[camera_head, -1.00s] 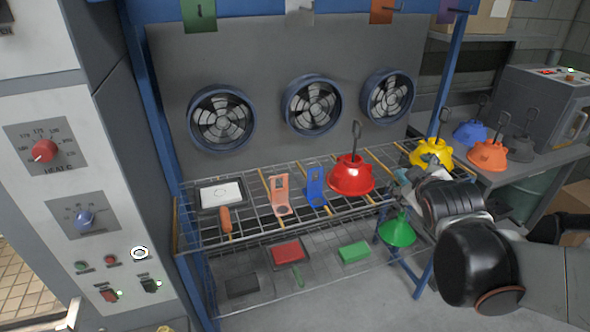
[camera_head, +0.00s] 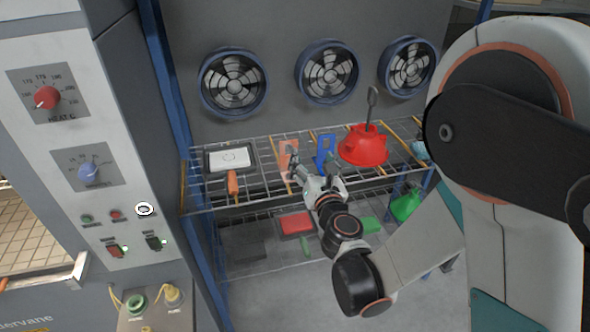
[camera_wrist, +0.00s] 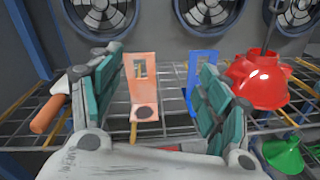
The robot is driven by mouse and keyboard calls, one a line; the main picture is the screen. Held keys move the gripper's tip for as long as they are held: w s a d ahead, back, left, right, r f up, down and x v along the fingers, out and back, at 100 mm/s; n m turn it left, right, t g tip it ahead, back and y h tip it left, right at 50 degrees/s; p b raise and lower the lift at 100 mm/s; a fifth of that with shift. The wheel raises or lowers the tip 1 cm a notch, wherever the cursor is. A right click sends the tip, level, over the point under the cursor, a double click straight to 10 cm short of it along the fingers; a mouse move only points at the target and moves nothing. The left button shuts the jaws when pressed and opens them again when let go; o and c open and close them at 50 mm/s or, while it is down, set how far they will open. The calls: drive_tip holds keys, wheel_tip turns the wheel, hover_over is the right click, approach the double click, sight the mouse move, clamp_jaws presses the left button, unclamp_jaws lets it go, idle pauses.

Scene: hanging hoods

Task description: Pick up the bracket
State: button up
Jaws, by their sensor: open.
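Two brackets stand on the upper wire shelf. The salmon-orange bracket (camera_head: 287,152) has an upright plate with a cut-out and a foot with a dark round patch; it also shows in the wrist view (camera_wrist: 141,72). The blue bracket (camera_head: 324,148) stands to its right; in the wrist view (camera_wrist: 201,60) the right finger hides part of it. My gripper (camera_head: 308,172) is open and empty, in front of the brackets. In the wrist view the orange bracket appears between the spread fingers (camera_wrist: 158,75), left of centre, with no visible contact.
A red hood (camera_head: 363,148) with a hook stands right of the brackets. A framed tray (camera_head: 230,172) and an orange-handled tool (camera_head: 233,184) lie left. Red (camera_head: 294,224) and green (camera_head: 371,225) items are on the lower shelf. The wire shelf's front edge (camera_head: 250,205) is close below my gripper.

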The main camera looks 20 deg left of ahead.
wheel_tip(320, 180, down, 2)
drive_tip(key=s+a+n+y, duration=0.1)
drive_tip(key=s+a+n, duration=0.1)
drive_tip(key=a+n, duration=0.1)
drive_tip(key=p, duration=0.6)
approach(289, 142)
drive_tip(key=shift+n+g+y, duration=0.3)
drive_tip(key=shift+n, duration=0.1)
drive_tip(key=x, duration=0.4)
drive_tip(key=shift+w+a, duration=0.2)
drive_tip(key=shift+b+x, duration=0.55)
drive_tip(key=shift+x, duration=2.35)
drive_tip(key=shift+w+d+r, duration=0.1)
drive_tip(key=shift+d, duration=0.15)
drive_tip(key=shift+c, duration=0.2)
clamp_jaws()
